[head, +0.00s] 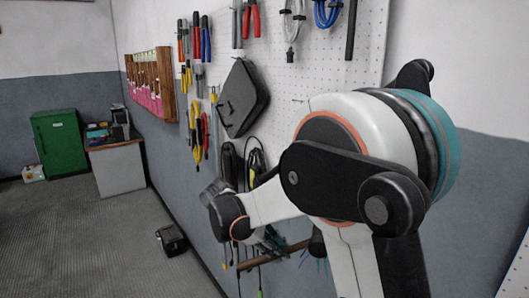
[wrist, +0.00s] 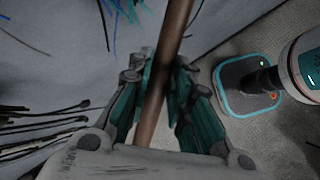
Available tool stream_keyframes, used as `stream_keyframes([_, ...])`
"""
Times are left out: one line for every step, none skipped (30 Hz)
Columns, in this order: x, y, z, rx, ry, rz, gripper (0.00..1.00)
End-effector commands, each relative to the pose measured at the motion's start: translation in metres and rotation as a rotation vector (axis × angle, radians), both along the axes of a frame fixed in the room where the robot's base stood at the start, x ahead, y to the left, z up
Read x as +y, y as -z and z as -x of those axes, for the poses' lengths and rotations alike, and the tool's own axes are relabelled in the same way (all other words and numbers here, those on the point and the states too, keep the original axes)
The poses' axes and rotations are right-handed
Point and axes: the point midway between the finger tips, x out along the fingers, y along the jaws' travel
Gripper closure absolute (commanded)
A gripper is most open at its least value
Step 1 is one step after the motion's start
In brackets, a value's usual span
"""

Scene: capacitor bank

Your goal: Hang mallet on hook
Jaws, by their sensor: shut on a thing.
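The mallet shows as a brown wooden handle (head: 284,253) low in front of the pegboard wall, in the head view. A dark end at the right of the handle, partly behind my arm, looks like its head (head: 317,243). In the wrist view the handle (wrist: 166,70) runs lengthwise between the fingers and out of the top edge; the head is not seen there. My gripper (wrist: 160,78) is shut on the handle; in the head view it is largely hidden behind my arm. A small bare hook (head: 299,100) sticks out of the pegboard; I cannot tell whether it is the mallet's.
The white pegboard (head: 290,75) holds pliers, screwdrivers and a black case (head: 243,98). Cables hang low near my gripper, also at left in the wrist view (wrist: 45,125). The floor (head: 95,245) is mostly clear.

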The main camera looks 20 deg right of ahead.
Motion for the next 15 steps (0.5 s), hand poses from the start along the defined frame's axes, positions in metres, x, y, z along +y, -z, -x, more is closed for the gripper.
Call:
stream_keyframes([0.001, -0.034, -0.003, 0.044, -0.105, 0.068, 1.00])
stream_keyframes([0.000, -0.048, -0.005, 0.069, -0.170, 0.114, 1.00])
stream_keyframes([-0.001, -0.067, -0.007, 0.099, -0.254, 0.176, 1.00])
stream_keyframes([-0.001, -0.082, -0.010, 0.121, -0.315, 0.224, 1.00])
stream_keyframes([-0.002, -0.096, -0.011, 0.137, -0.374, 0.275, 1.00])
stream_keyframes([-0.002, -0.115, -0.014, 0.154, -0.448, 0.341, 1.00])
stream_keyframes([-0.002, -0.130, -0.016, 0.166, -0.502, 0.392, 1.00])
stream_keyframes([-0.001, -0.145, -0.017, 0.173, -0.552, 0.442, 1.00])
stream_keyframes([0.000, -0.165, -0.020, 0.181, -0.613, 0.507, 1.00])
stream_keyframes([0.001, -0.180, -0.021, 0.184, -0.655, 0.554, 1.00])
stream_keyframes([0.003, -0.195, -0.023, 0.187, -0.694, 0.601, 1.00])
stream_keyframes([0.005, -0.214, -0.025, 0.186, -0.737, 0.656, 1.00])
stream_keyframes([0.006, -0.227, -0.027, 0.186, -0.765, 0.696, 1.00])
stream_keyframes([0.008, -0.240, -0.028, 0.184, -0.790, 0.731, 1.00])
stream_keyframes([0.011, -0.256, -0.030, 0.181, -0.816, 0.774, 1.00])
